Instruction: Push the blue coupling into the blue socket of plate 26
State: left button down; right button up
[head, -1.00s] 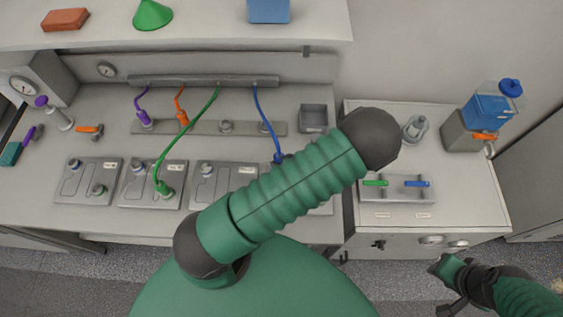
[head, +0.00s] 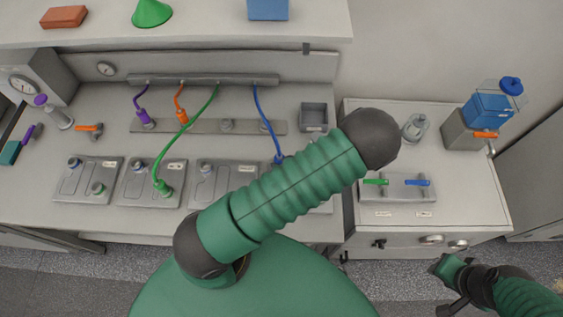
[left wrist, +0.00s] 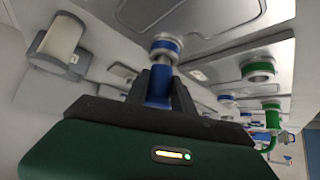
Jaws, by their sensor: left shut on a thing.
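In the left wrist view my left gripper (left wrist: 157,88) is shut on the blue coupling (left wrist: 157,100). The coupling points at a pale socket with a blue ring (left wrist: 165,46) on a grey plate (left wrist: 205,72). Coupling and socket are lined up and very close; I cannot tell whether they touch. A green-ringed socket (left wrist: 258,70) is on the same plate. In the head view the blue hose (head: 264,118) runs down to the coupling (head: 278,158), where my arm hides most of the left gripper (head: 286,158) and its plate. Plate numbers are unreadable. My right gripper (head: 447,284) is at lower right.
Other grey plates (head: 68,190) stand in a row to the left; one has a green coupling (head: 162,188) on it. Purple (head: 144,118) and orange (head: 182,115) couplings stand on the rail behind. A side cabinet (head: 470,190) holds a valve block with green and blue handles (head: 418,183).

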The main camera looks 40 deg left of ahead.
pick_arm(q)
jog(key=shift+f+b, duration=0.45)
jog(key=shift+f, duration=0.35)
dwell(0.4)
jog(key=c, duration=0.6)
grip_release()
